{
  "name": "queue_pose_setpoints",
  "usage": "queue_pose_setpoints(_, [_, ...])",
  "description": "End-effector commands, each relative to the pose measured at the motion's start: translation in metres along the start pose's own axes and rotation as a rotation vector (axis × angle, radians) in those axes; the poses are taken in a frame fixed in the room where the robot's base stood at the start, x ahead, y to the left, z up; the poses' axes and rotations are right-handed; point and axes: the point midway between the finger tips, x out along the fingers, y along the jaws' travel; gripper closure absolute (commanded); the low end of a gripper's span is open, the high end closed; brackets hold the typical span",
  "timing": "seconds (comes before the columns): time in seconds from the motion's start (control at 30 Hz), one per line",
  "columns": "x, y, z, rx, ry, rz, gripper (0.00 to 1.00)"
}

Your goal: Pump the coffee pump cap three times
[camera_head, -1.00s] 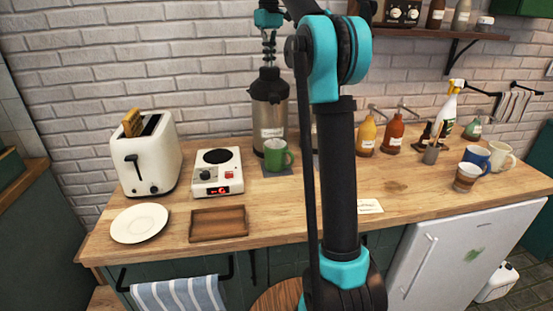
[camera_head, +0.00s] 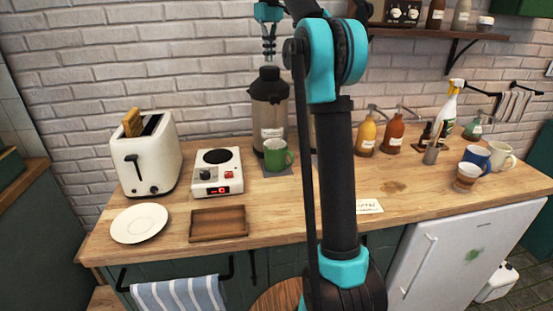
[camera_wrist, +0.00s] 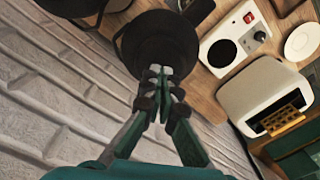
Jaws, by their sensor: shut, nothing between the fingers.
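The coffee dispenser (camera_head: 270,115) stands upright on the counter by the wall, a metallic brown body with a dark pump cap (camera_head: 269,74) on top. In the wrist view, the dark top of the dispenser (camera_wrist: 165,40) lies beyond my fingertips. My gripper (camera_head: 269,60) points down above the cap, with its fingers shut and empty. The fingertips look just clear of the cap, but the exact gap is hard to tell. In the wrist view, the gripper (camera_wrist: 160,72) shows its fingertips together over the dark top. A green mug (camera_head: 276,156) stands in front of the dispenser.
A hot plate (camera_head: 217,173), a white toaster (camera_head: 145,155), a white plate (camera_head: 139,223) and a wooden tray (camera_head: 218,224) are to the left. Several sauce bottles and mugs stand to the right. My arm hides part of the counter and a second container behind it.

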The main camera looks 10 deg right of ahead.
Motion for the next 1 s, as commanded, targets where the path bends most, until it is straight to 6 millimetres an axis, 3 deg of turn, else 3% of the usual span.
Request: queue_pose_setpoints(1.0, [0.03, 0.0, 0.0, 0.0, 0.0, 0.0, 1.0])
